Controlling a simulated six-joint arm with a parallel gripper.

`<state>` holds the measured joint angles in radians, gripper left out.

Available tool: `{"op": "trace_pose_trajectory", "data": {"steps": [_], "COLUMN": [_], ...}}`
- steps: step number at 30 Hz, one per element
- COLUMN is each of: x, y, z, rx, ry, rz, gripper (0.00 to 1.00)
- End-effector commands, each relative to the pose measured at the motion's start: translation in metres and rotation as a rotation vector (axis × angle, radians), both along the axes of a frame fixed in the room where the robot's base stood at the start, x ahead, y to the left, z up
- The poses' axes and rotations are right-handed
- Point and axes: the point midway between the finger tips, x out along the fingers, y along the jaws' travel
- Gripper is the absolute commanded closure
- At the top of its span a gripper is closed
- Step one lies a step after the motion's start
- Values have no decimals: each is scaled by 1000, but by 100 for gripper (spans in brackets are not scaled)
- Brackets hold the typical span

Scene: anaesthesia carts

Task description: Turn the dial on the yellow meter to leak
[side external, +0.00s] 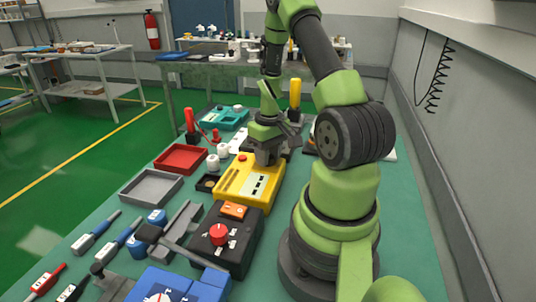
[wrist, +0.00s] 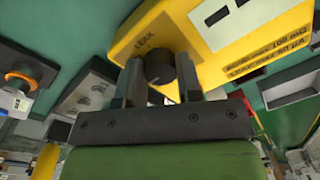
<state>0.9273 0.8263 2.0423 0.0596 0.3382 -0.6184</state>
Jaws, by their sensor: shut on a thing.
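The yellow meter (side external: 232,181) lies on the green table in the side view, with a red button and a pale panel on its top. Its yellow face (wrist: 210,55) fills the upper middle of the wrist view. My gripper (wrist: 158,80) is shut on the dial, one finger on each side. In the side view my gripper (side external: 267,155) points down at the meter's far end and hides the dial. I cannot tell which mark the dial points to.
A black box with a red knob (side external: 219,235) stands just in front of the meter. A red tray (side external: 181,158) and a grey tray (side external: 151,187) lie to the left. A teal device (side external: 222,118) is behind. Several tools lie at the front left.

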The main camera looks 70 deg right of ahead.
Motion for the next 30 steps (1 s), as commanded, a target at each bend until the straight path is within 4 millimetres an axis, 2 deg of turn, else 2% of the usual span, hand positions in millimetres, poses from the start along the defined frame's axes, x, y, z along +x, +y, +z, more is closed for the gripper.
{"op": "trace_pose_trajectory", "data": {"steps": [30], "x": [-1], "y": [2], "z": [0], "rx": [3], "ry": [3], "rz": [-969], "gripper": [91]}}
